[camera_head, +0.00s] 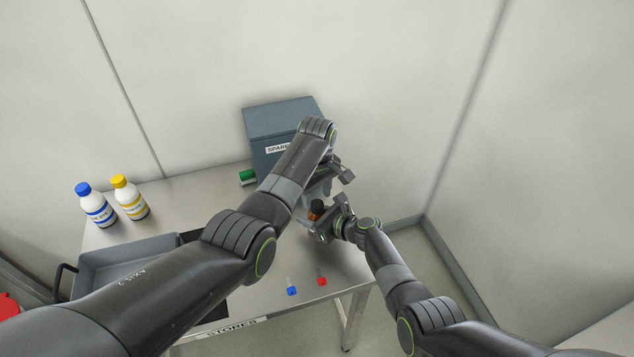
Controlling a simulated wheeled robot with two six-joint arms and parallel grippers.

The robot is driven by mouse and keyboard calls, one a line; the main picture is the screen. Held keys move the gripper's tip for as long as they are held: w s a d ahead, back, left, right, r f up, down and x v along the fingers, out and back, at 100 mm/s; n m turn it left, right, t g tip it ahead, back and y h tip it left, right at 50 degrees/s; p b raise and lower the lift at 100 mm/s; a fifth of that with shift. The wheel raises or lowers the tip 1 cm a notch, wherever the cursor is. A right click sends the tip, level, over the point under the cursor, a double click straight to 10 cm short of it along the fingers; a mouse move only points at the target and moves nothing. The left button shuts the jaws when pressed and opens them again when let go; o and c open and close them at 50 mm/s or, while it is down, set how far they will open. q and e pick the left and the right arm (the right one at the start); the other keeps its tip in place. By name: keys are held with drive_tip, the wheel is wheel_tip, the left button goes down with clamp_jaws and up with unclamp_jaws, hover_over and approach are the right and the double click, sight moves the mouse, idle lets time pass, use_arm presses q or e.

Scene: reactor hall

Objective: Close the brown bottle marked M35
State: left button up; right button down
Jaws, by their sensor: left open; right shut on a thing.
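A small brown bottle (315,213) with a dark top stands at the right part of the steel table, partly hidden by my grippers. My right gripper (322,224) is shut on the brown bottle, reaching it from the right. My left gripper (325,180) is open, just above and behind the bottle's top, its fingers partly hidden by its own arm. No M35 marking can be read, and I cannot tell whether the dark top is a seated cap.
A grey-blue SPARE-labelled box (275,122) stands behind. A green-capped item (247,177) lies beside it. Blue-capped (97,206) and yellow-capped (130,199) white bottles and a grey tray (125,254) are left. Small blue (291,289) and red (321,280) items lie near the front edge.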

use_arm(q)
drive_tip(key=shift+f, duration=1.15)
drive_tip(key=c, duration=1)
drive_tip(key=m, duration=0.6)
drive_tip(key=shift+m, duration=0.3)
drive_tip(key=o, duration=1.1)
drive_tip(key=shift+c, duration=0.2)
drive_tip(key=shift+r, duration=2.3)
